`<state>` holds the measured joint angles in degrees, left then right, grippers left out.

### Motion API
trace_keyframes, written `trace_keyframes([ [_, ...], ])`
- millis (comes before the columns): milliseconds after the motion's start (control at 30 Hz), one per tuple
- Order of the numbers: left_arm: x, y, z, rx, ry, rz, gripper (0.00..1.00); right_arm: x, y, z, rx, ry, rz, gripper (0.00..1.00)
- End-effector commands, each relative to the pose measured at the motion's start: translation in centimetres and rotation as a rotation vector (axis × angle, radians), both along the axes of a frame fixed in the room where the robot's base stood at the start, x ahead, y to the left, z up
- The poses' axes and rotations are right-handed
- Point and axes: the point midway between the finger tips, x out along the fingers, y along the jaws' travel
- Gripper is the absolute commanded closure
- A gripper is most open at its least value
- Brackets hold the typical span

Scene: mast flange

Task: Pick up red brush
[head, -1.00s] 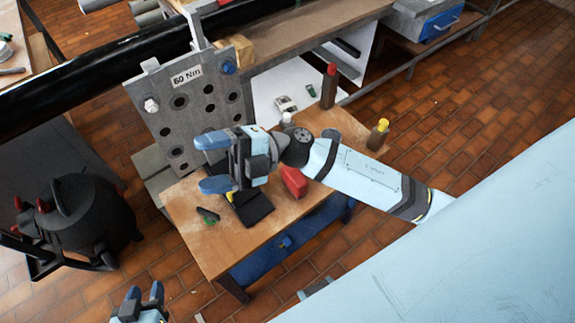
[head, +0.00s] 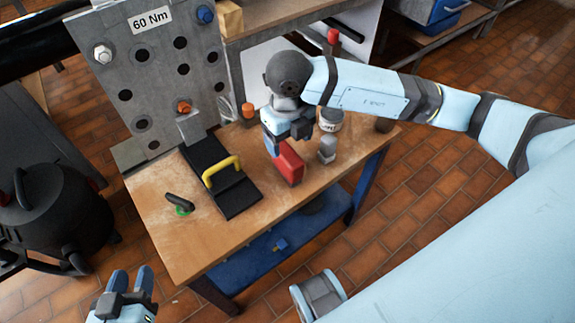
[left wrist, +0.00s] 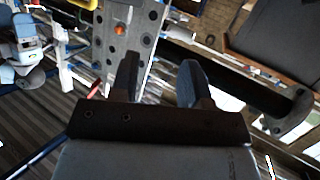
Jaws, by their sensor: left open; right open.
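The likely red brush (head: 290,165) is a red block-like piece on the wooden bench in the head view; no bristles show. My right gripper (head: 273,145) points down right at its upper left edge. It is open, but its fingers are partly hidden, and I cannot tell whether they are around the red piece or only beside it. My left gripper (head: 131,279) is open and empty, low at the left, off the bench's front edge. In the left wrist view its two fingers (left wrist: 160,82) are apart with nothing between them.
The flange plate (head: 160,75) rises behind. The wooden bench's (head: 175,240) front left is mostly clear.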

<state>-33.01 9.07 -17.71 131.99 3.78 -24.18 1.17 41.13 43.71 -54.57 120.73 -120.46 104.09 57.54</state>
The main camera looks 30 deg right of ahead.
Motion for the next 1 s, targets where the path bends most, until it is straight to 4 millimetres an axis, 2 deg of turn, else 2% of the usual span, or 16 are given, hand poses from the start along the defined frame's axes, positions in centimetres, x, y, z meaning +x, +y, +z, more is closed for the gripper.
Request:
trace_keyframes([
  [33, 0.1, -0.2, 0.2, -0.008, -0.016, -0.003, 0.57, -0.1, 0.0, -1.1, 0.000, 0.003, 0.000, 0.28],
  [100, 0.3, -0.3, 0.6, -0.019, -0.034, -0.006, 0.57, -0.1, 0.0, -1.9, 0.001, 0.003, 0.002, 0.28],
  [367, 0.5, -0.7, 1.3, -0.039, -0.066, -0.011, 0.57, 0.1, 0.0, -3.5, 0.002, 0.002, 0.001, 0.28],
  [533, 0.7, -1.3, 1.9, -0.077, -0.115, -0.020, 0.57, 0.5, 0.0, -5.9, 0.003, 0.002, 0.001, 0.28],
  [667, 1.0, -1.8, 4.1, -0.113, -0.188, -0.032, 0.57, 0.5, 0.0, -7.6, 0.003, 0.003, 0.001, 0.28],
  [800, 1.1, -2.0, 4.8, -0.125, -0.207, -0.037, 0.57, 0.5, 0.0, -7.9, 0.003, 0.000, 0.002, 0.28],
  [1000, 1.0, -2.0, 4.4, -0.122, -0.196, -0.036, 0.57, 0.5, 0.0, -7.9, 0.003, 0.001, 0.002, 0.28],
])
